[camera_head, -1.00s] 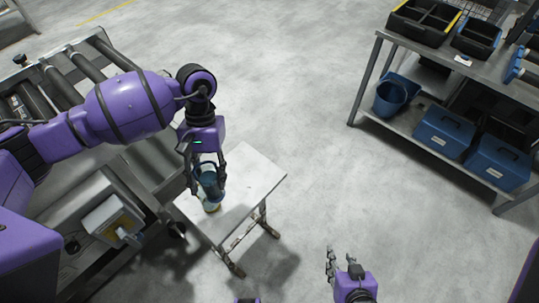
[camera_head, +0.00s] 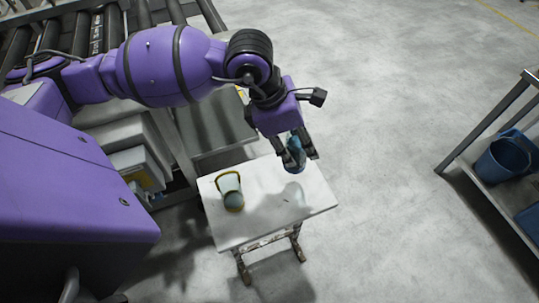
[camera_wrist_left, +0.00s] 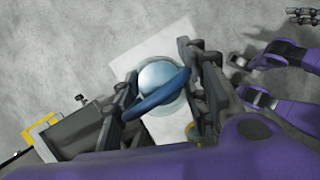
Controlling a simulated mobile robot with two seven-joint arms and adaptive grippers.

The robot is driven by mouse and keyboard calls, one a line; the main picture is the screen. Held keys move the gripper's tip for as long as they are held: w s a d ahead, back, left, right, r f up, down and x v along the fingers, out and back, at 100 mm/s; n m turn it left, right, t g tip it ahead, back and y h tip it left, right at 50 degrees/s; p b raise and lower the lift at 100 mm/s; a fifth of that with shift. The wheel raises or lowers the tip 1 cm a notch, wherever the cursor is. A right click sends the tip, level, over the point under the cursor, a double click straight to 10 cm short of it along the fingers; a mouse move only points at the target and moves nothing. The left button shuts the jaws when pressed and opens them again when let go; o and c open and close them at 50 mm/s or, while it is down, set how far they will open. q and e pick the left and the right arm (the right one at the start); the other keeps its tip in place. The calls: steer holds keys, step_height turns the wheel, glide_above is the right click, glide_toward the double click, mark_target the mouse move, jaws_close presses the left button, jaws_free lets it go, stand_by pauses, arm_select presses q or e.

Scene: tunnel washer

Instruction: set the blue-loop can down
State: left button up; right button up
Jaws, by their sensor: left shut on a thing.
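The blue-loop can (camera_head: 295,152) is held in my left gripper (camera_head: 299,156), above the far right part of a small white table (camera_head: 265,225). A shadow on the tabletop lies apart from the can. In the left wrist view the can's pale round top (camera_wrist_left: 160,76) and its blue loop (camera_wrist_left: 160,98) show between the two fingers. A second can, with a yellow loop (camera_head: 231,190), stands on the left part of the table. Dark fingers, apparently my right gripper (camera_wrist_left: 303,15), show at the wrist view's top right corner, too small to read.
A roller conveyor (camera_head: 85,38) and metal machine frame stand left of and behind the table. A shelf rack with a blue bucket (camera_head: 505,160) stands at the right. The table's front right part is bare, and open floor lies between table and rack.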

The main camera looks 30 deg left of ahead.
mark_target(286, 145)
arm_select(q)
steer(key=n, duration=0.1)
steer(key=w+n+b, duration=0.1)
steer(key=shift+d+r+n+t, duration=0.25)
steer(key=shift+r+n+t, duration=0.05)
steer(key=shift+t, duration=0.1)
step_height(286, 145, down, 10)
steer(key=shift+r, duration=0.2)
steer(key=shift+f, duration=0.2)
steer(key=o, duration=1.4)
steer(key=shift+c, duration=0.2)
steer(key=shift+r, duration=0.3)
steer(key=shift+y, duration=0.3)
steer(key=v, duration=1)
steer(key=shift+s+a+r+p, duration=0.1)
steer(key=shift+a+r+p, duration=0.1)
steer(key=shift+p, duration=0.1)
steer(key=shift+s+a+r, duration=0.1)
steer(key=shift+s+r, duration=0.1)
steer(key=shift+r, duration=0.4)
